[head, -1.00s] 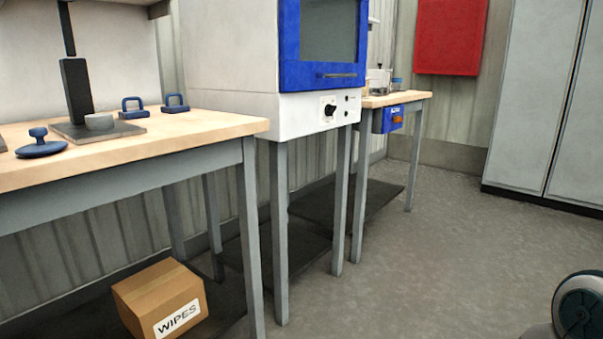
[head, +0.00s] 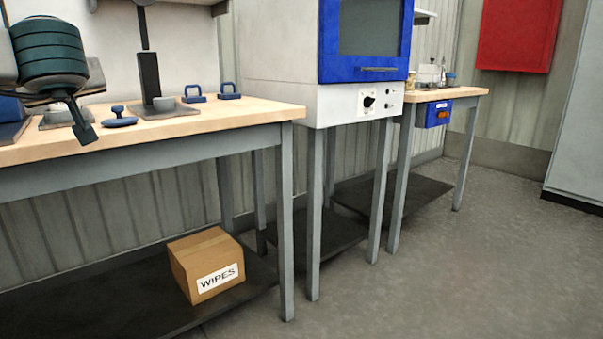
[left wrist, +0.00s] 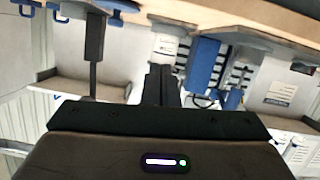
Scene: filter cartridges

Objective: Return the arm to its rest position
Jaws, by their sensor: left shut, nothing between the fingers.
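My left gripper (head: 84,125) shows at the upper left of the head view, in front of the wooden workbench (head: 180,128). Its fingers are together and point down, with nothing between them. In the left wrist view my left gripper (left wrist: 161,84) also shows shut, its dark fingers side by side and empty. My right gripper is in neither view.
On the bench stand a press-like stand (head: 149,78), a blue knobbed tool (head: 119,118) and two blue handled blocks (head: 229,91). A white cabinet with a blue door (head: 330,75) stands beside it. A WIPES box (head: 207,265) sits on the lower shelf. Floor at right is clear.

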